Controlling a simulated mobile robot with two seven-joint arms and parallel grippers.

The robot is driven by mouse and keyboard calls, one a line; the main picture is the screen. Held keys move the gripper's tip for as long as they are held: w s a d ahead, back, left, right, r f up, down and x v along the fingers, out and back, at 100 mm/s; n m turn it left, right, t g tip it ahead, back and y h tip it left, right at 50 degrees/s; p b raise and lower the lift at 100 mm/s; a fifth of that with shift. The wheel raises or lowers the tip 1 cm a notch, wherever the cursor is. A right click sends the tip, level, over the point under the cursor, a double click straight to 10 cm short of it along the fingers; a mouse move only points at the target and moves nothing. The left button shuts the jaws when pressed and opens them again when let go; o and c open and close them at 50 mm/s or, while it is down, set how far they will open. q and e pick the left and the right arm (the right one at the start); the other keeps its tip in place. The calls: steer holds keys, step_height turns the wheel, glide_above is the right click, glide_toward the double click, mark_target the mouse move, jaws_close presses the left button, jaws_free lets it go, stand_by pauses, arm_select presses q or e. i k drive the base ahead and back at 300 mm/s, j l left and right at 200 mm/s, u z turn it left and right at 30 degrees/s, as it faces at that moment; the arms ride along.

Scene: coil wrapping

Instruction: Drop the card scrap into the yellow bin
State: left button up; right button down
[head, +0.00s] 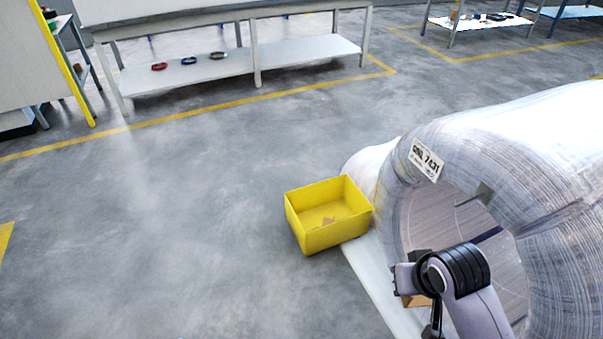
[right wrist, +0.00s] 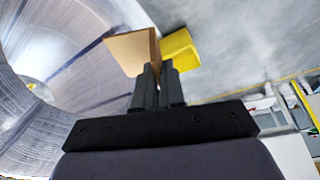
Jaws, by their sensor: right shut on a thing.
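The card scrap (right wrist: 132,50) is a tan flat piece held between the fingertips of my right gripper (right wrist: 158,76) in the right wrist view. In the head view only a small tan part of the card scrap (head: 418,301) shows beside my wrist, in front of the coil's opening. The yellow bin (head: 318,239) is an open box on the floor, left of the coil and apart from my gripper. A small tan piece lies inside it. The bin also shows beyond the fingertips in the right wrist view (right wrist: 181,48). My left gripper is out of view.
A large wrapped coil (head: 405,180) with a white label (head: 426,160) stands close on the right, on a pale base (head: 378,290). Floor left of the bin is clear. A workbench (head: 300,52) with rings on its lower shelf stands at the back.

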mark_target(314, 221)
steer(key=i+j+u, duration=0.2)
steer(key=u, duration=0.2)
steer(key=i+j+u, duration=0.1)
steer(key=i+u, duration=0.3)
steer(key=i+j+u, duration=0.1)
steer(key=i+u, duration=0.35)
steer(key=i, duration=0.35)
steer(key=i+z, duration=0.3)
steer(key=i+j+z, duration=0.15)
steer(key=i+z, duration=0.15)
steer(key=i, duration=0.2)
steer(key=i+z, duration=0.25)
steer(key=z, duration=0.2)
steer(key=i+z, duration=0.25)
steer(key=z, duration=0.25)
steer(key=i+l+z, duration=0.1)
steer(key=i+z, duration=0.55)
